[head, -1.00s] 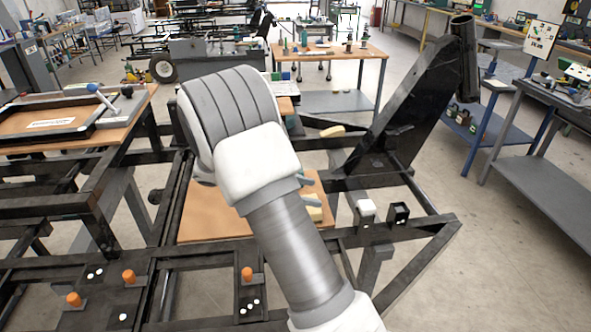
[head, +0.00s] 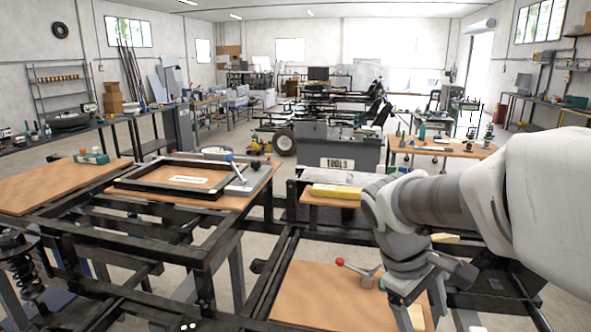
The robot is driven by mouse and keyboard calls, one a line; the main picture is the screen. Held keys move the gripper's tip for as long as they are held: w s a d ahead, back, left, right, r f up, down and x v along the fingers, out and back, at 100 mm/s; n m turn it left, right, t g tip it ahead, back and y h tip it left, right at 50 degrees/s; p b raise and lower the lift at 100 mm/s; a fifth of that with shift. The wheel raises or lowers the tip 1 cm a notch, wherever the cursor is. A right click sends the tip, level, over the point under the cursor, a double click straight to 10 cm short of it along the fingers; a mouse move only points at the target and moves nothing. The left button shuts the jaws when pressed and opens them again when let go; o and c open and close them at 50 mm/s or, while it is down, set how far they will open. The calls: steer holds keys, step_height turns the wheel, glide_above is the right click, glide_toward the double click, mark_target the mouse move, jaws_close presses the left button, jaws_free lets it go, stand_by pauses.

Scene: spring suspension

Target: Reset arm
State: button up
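My arm enters from the right in the head view and bends down at the wrist. My gripper (head: 425,292) hangs at its end, above the right side of a low wooden board (head: 310,290). The gripper's grey parts point down, but their small size and overlap hide whether the fingers are apart. No held object can be made out. A lever with a red ball (head: 352,270) lies on the board, left of the gripper. A coil spring shock absorber (head: 22,265) stands upright at the left edge.
A black metal frame (head: 215,255) spans the foreground. A wooden panel with a black rectangular frame (head: 180,180) and a blue-ball lever (head: 237,170) lies to the left. A yellow block (head: 337,191) sits behind. A grey tool cabinet (head: 335,150) and a wooden table (head: 450,148) stand beyond.

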steer(key=s+a+r+m+t+y, duration=0.4)
steer(key=s+a+m+t, duration=0.1)
steer(key=s, duration=0.4)
steer(key=shift+s+a+r+m+t+p, duration=0.15)
steer(key=shift+a+r+m+t+p, duration=0.25)
steer(key=shift+a+m, duration=0.35)
steer(key=shift+d+f, duration=0.1)
